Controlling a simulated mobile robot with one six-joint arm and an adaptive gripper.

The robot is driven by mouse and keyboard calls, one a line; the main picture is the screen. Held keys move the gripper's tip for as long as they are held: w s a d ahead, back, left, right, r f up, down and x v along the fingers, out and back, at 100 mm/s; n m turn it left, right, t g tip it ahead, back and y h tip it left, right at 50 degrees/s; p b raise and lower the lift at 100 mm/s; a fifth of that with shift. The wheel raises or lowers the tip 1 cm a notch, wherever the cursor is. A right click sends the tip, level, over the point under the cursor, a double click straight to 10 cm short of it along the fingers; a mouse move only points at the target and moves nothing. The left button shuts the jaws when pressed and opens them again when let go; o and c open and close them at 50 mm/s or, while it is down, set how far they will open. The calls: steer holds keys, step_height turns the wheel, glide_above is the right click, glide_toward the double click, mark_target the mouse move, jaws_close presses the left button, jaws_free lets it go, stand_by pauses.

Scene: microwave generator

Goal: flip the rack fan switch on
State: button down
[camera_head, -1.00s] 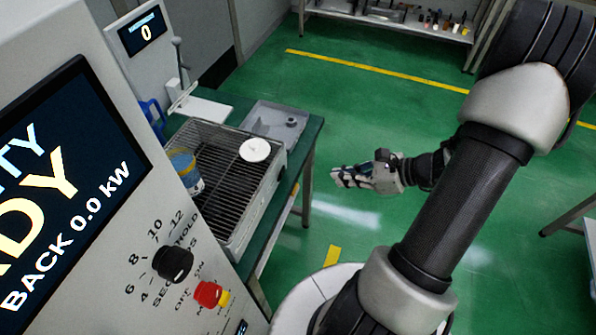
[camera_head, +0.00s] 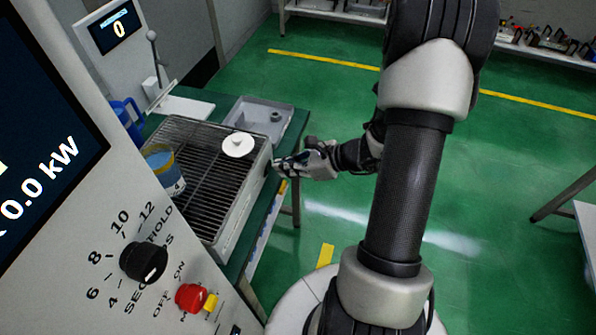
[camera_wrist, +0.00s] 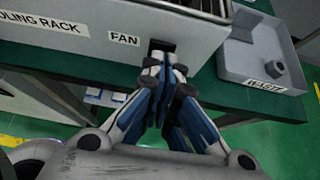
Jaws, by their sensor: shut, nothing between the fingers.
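The cooling rack (camera_head: 215,170) is a light metal box with a dark grille on top, on the green bench. Its front face shows in the wrist view with a "FAN" label (camera_wrist: 124,39). Right of the label is a small black fan switch (camera_wrist: 160,46), partly hidden behind my fingertips. I cannot tell whether it is on or off. My gripper (camera_wrist: 163,62) is shut and empty, its fingertips at or just in front of the switch; touching cannot be told. In the head view my gripper (camera_head: 281,166) is at the rack's right side.
On the rack are a white disc (camera_head: 238,144) and a blue-and-tan cup (camera_head: 163,170). A grey waste tray (camera_head: 258,118) sits beside the rack. The panel with black knob (camera_head: 144,262) and red switch (camera_head: 190,297) stands at left.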

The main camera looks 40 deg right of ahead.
steer(key=shift+w+a+r, duration=0.1)
steer(key=shift+w, duration=0.05)
steer(key=g+p, duration=0.1)
steer(key=p, duration=0.1)
steer(key=w+r+g+h+p, duration=0.1)
steer(key=p, duration=0.1)
steer(key=a+g+h+p, duration=0.1)
steer(key=p, duration=0.1)
steer(key=shift+w+r, duration=0.2)
steer(key=shift+r, duration=0.05)
steer(key=shift+a, duration=0.1)
stand_by(1.1)
steer(key=shift+w+a, duration=0.15)
steer(key=shift+r+p, duration=0.1)
steer(key=shift+p, duration=0.2)
steer(key=shift+w+r+p, duration=0.1)
steer(key=shift+r+p, duration=0.45)
steer(key=shift+r, duration=0.2)
